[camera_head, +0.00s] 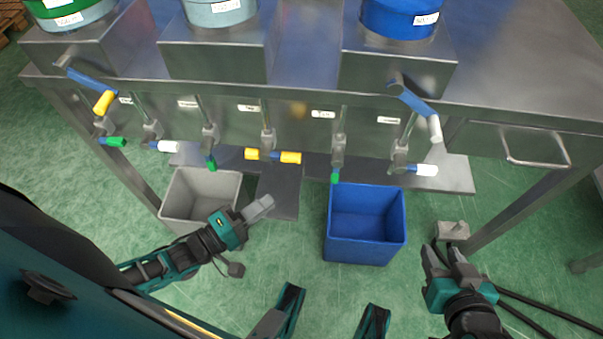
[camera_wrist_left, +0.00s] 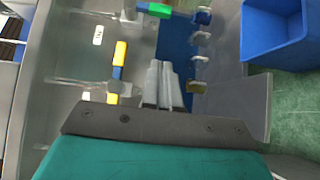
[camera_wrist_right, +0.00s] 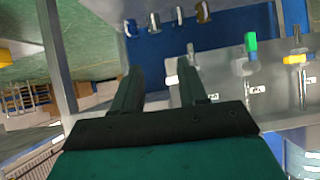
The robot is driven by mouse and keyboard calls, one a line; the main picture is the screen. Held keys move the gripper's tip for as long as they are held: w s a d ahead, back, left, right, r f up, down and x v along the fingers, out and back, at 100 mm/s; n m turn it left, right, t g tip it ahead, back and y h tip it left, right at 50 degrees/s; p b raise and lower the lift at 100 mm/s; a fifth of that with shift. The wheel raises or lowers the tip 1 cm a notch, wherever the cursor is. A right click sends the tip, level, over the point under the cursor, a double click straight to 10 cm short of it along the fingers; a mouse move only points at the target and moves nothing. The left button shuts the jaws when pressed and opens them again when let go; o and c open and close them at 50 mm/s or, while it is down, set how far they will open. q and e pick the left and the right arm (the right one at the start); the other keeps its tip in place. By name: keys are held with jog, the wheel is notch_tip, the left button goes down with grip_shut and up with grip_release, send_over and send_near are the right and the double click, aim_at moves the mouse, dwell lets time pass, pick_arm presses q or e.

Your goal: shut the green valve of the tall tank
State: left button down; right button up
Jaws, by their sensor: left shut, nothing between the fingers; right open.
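Three green valve handles hang under the bench front in the head view. The left one (camera_head: 113,142) lies sideways, while the middle one (camera_head: 211,163) and right one (camera_head: 335,176) point downward. The bases of a green tank (camera_head: 70,12), a grey tank (camera_head: 218,10) and a blue tank (camera_head: 400,18) stand above; their tops are out of view, so I cannot tell which is tall. My left gripper (camera_head: 265,203) is shut and empty, below and apart from the valves. A green handle (camera_wrist_left: 159,10) shows in the left wrist view. My right gripper (camera_head: 446,252) is open and empty, right of the blue bin.
A grey bin (camera_head: 168,204) and a blue bin (camera_head: 365,254) stand below the pipes. Yellow (camera_head: 290,157) and white (camera_head: 426,170) valve handles sit among the green ones. A bench leg (camera_head: 505,209) stands at right.

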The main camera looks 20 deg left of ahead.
aim_at(336, 166)
pick_arm(q)
jog(key=s+d+b+x, duration=0.1)
jog(key=d+b+x, duration=0.1)
jog(key=x, duration=1)
jog(key=shift+d, duration=0.4)
pick_arm(e)
jog(key=shift+a+f, duration=0.4)
jog(key=shift+f, duration=0.15)
jog(key=shift+d, duration=0.1)
